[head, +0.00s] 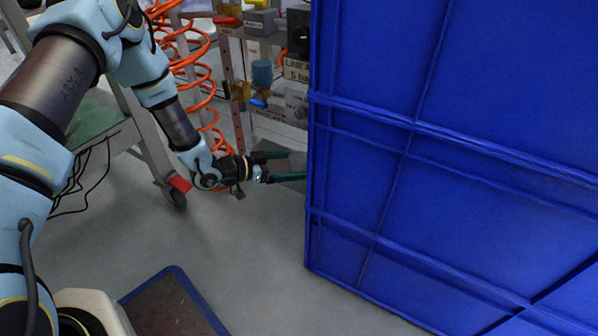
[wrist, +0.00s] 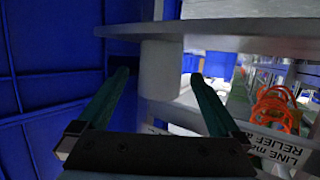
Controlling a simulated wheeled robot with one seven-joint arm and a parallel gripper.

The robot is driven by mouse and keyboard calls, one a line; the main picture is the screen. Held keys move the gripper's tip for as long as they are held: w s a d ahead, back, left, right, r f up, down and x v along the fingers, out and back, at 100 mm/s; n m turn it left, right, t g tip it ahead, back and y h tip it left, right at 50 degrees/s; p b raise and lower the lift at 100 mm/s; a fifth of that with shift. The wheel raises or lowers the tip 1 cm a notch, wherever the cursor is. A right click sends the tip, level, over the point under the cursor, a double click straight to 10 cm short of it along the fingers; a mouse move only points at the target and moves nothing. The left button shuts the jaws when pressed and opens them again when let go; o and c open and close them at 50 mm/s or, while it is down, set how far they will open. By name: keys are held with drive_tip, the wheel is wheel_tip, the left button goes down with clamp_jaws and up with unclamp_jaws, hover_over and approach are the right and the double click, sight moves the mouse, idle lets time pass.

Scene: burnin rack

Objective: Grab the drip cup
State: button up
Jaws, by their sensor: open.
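My gripper (head: 293,165) reaches out beside the left edge of a big blue ribbed panel in the head view. In the wrist view its two dark teal fingers (wrist: 160,77) are apart, with nothing held between them. A pale grey cylinder (wrist: 162,67) shows between and beyond the fingertips, right under a grey shelf-like plate. It may be the drip cup, but I cannot tell for certain. In the head view a teal-blue cylinder (head: 262,73) stands on the rack behind; I cannot tell whether it is the cup.
The blue panel (head: 440,170) fills the right of the head view and the wrist view's left side. A grey plate (wrist: 225,29) hangs over the fingers. A lettered label (wrist: 275,148) and orange coiled hose (wrist: 275,108) are at right. The floor (head: 235,250) below is clear.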

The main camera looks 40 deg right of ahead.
drive_tip(key=b+x, duration=0.1)
drive_tip(key=x, duration=0.2)
drive_tip(key=shift+a, duration=0.1)
drive_tip(key=c, duration=1.4)
drive_tip(key=shift+r, duration=0.15)
